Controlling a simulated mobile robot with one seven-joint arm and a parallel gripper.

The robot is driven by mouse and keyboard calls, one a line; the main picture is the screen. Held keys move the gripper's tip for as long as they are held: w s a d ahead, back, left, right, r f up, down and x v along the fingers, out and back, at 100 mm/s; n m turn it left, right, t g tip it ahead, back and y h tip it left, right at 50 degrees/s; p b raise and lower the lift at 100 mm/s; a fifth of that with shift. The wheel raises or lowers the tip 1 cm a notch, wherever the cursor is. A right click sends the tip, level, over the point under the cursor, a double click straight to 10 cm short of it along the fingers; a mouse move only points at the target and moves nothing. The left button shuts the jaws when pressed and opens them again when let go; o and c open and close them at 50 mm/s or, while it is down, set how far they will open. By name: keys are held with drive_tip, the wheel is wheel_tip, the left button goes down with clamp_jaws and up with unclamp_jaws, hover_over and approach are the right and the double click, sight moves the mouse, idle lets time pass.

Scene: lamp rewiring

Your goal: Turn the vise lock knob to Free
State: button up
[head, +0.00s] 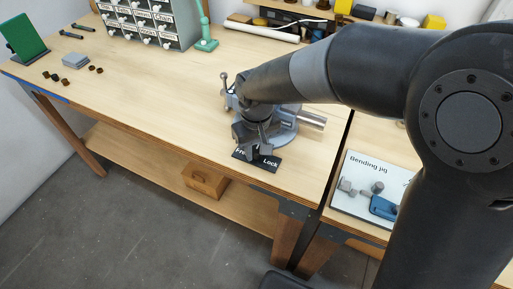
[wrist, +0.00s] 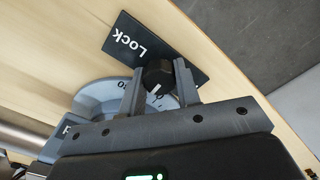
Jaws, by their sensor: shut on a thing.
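The vise lock knob (wrist: 157,72) is black and round with a short white line; in the wrist view the line lies on its lower side. My gripper (wrist: 160,80) has one finger on each side of the knob and is shut on it. A black label plate (wrist: 168,50) lies beside it; "Lock" is readable there, while "Free" is hidden. In the head view my gripper (head: 254,138) is low over the plate (head: 264,163), covering part of "Free", with "Lock" at right. The grey vise (head: 284,128) stands on the bench; I cannot make out the knob there.
A drawer cabinet (head: 150,22) and a green stand (head: 203,30) are at the back. A bending jig board (head: 362,190) lies on the adjoining bench at right. A wooden box (head: 205,183) sits on the lower shelf.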

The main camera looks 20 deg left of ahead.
sight(256, 149)
drive_tip(key=n, duration=0.5)
drive_tip(key=shift+n, duration=2.4)
drive_tip(key=o, duration=1)
drive_tip(key=shift+r, duration=0.15)
wheel_tip(256, 149, up, 10)
drive_tip(key=shift+r, duration=0.25)
